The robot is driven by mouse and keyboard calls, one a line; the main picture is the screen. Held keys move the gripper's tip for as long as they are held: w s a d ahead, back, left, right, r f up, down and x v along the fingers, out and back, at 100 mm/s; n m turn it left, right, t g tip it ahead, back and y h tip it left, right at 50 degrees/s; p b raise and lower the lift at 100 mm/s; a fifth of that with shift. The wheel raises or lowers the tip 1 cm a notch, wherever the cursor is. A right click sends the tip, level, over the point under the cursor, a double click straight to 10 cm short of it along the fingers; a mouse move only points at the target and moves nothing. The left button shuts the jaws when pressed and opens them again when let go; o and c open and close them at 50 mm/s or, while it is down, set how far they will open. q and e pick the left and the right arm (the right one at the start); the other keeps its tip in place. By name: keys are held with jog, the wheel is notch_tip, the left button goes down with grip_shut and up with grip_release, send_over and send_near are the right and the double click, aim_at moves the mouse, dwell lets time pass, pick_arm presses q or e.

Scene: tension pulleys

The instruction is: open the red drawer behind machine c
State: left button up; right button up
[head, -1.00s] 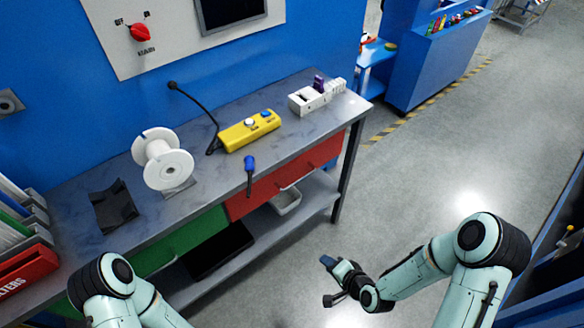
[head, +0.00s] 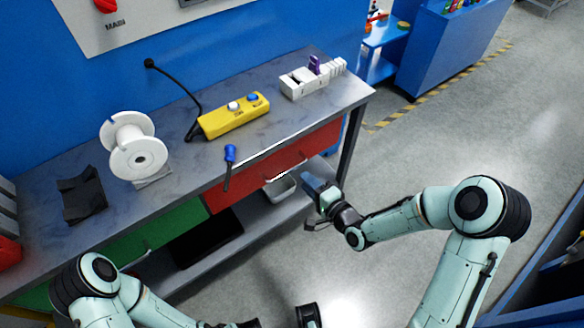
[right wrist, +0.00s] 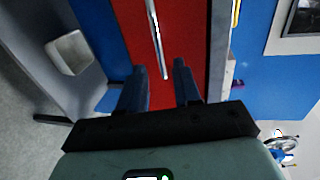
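The red drawer (head: 318,146) sits under the tabletop, to the right of a green drawer, and looks closed. Its light bar handle (head: 285,171) runs along the front. In the right wrist view the red front (right wrist: 180,28) fills the upper middle, with the handle (right wrist: 156,40) pointing down between my fingertips. My right gripper (head: 312,184) is in front of the drawer's right part, fingers apart; in the wrist view it (right wrist: 160,75) is open and empty, seemingly short of the handle. My left arm is at the bottom left; dark parts at the bottom edge do not show its finger state.
The workbench (head: 190,165) holds a white spool (head: 137,155), a yellow control box (head: 233,116), a blue-handled screwdriver (head: 229,160) over the front edge and a white block (head: 303,83). A grey bin (head: 280,190) stands on the lower shelf. Floor right of the bench is clear.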

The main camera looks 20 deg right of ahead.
aim_at(293, 168)
jog(key=x, duration=0.8)
jog(key=shift+w, duration=0.2)
grip_shut()
